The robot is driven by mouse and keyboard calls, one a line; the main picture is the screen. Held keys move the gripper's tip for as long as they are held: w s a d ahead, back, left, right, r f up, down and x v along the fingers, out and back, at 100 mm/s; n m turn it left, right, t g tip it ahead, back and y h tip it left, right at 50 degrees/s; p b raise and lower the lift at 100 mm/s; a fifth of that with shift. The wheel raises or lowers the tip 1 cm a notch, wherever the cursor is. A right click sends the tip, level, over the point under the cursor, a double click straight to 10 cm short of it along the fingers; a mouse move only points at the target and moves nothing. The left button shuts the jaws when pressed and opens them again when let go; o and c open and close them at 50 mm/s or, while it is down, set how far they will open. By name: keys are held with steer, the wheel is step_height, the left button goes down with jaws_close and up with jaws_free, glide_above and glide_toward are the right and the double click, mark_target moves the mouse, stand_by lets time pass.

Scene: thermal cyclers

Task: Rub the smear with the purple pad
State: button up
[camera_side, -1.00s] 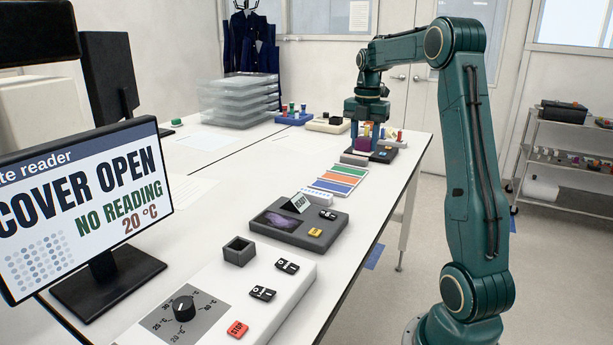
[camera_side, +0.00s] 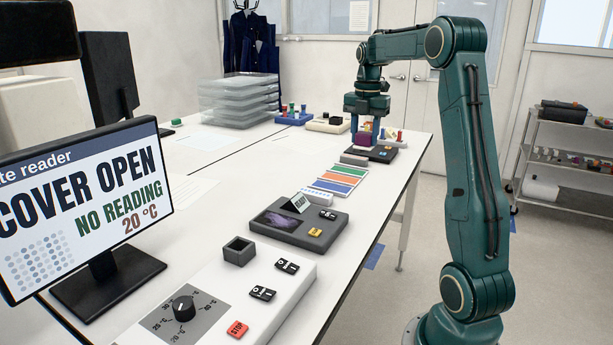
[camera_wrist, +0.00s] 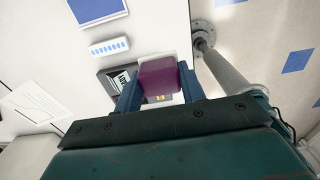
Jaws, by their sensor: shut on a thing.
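My gripper (camera_side: 365,132) is at the far end of the bench, pointing down, with its blue fingers on either side of the purple pad (camera_side: 363,142). In the wrist view the purple pad (camera_wrist: 158,76) sits between the fingertips, and my gripper (camera_wrist: 158,85) is shut on it. In the side view the pad shows over the dark tray (camera_side: 384,155); whether it touches the tray is unclear. A purplish smear-like patch (camera_side: 280,219) shows on the panel of the dark grey device (camera_side: 318,237) in the middle of the bench, well away from the pad.
A striped colour card (camera_side: 340,180) lies between tray and device. A small open grey box (camera_side: 238,251) and a white control unit (camera_side: 215,305) are nearer. A monitor (camera_side: 85,205) stands left.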

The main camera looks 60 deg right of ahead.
steer(key=w+a+f, duration=0.4)
steer(key=w+a, duration=0.5)
steer(key=w, duration=0.1)
steer(key=w+a+f, duration=0.5)
steer(key=w+a, duration=0.5)
steer(key=w, duration=0.1)
steer(key=shift+s+f, duration=0.1)
